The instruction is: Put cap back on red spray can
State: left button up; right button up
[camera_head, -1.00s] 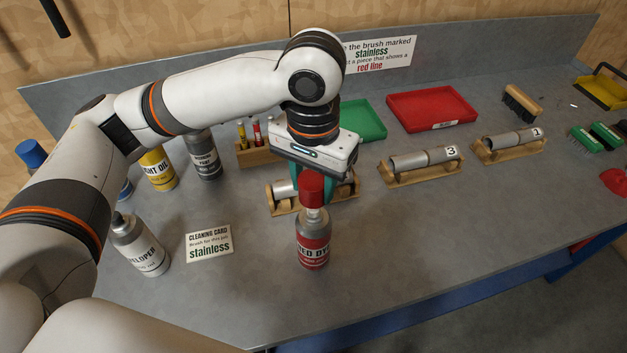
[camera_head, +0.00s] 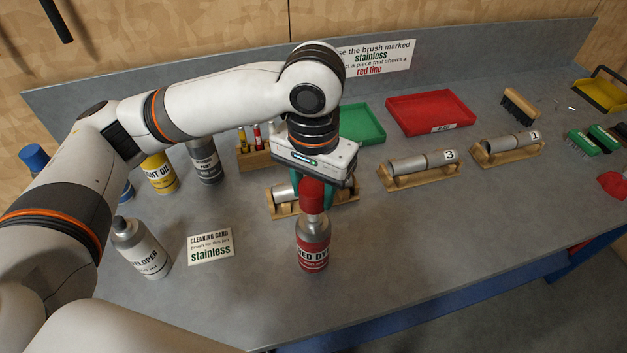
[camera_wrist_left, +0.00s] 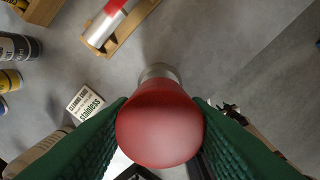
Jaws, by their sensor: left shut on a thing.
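The red spray can (camera_head: 312,254), labelled as red dye, stands upright on the grey bench in the head view. The red cap (camera_head: 312,197) is at the can's top and hides the nozzle. I cannot tell whether it is fully seated. My left gripper (camera_head: 311,184) points down from above and is shut on the cap. In the left wrist view, the cap (camera_wrist_left: 160,128) sits between the green finger pads, with the can's grey shoulder (camera_wrist_left: 159,72) partly showing behind it. My right gripper is not in view.
A wooden cradle with a metal tube (camera_head: 284,193) is just behind the red can. A green tray (camera_head: 361,124) and a red tray (camera_head: 432,110) lie farther back.

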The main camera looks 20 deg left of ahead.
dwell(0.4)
pick_arm(q)
jog(key=shift+f, duration=0.25)
jog(key=shift+f, duration=0.75)
jog(key=shift+f, duration=0.2)
jog(key=shift+f, duration=0.6)
jog(key=shift+f, duration=0.6)
dwell(0.5)
jog(key=shift+f+p, duration=0.25)
jog(key=shift+p, duration=1)
dwell(0.9)
